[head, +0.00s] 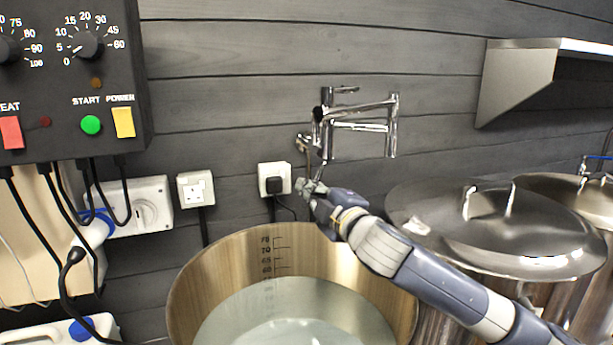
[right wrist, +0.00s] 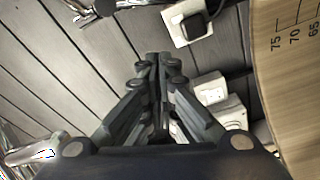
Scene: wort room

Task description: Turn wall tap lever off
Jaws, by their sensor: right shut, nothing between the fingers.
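The chrome wall tap (head: 325,125) is fixed to the grey plank wall, with a folding double-bar spout reaching right. A short lever (head: 342,90) shows at its top, and a chrome part hangs at its left. My right gripper (head: 309,185) is just below the tap, in front of the wall; whether it touches the tap cannot be told. In the right wrist view the gripper (right wrist: 158,60) has its fingers together and empty, and part of the tap (right wrist: 88,12) shows at the top left, apart from the fingertips. My left gripper is not in view.
A large open steel pot (head: 185,290) with water stands below my right arm. A lidded pot (head: 550,235) is at the right. A socket with a black plug (head: 274,168) is left of the gripper. A control box (head: 125,65) hangs upper left; a shelf (head: 525,75) is upper right.

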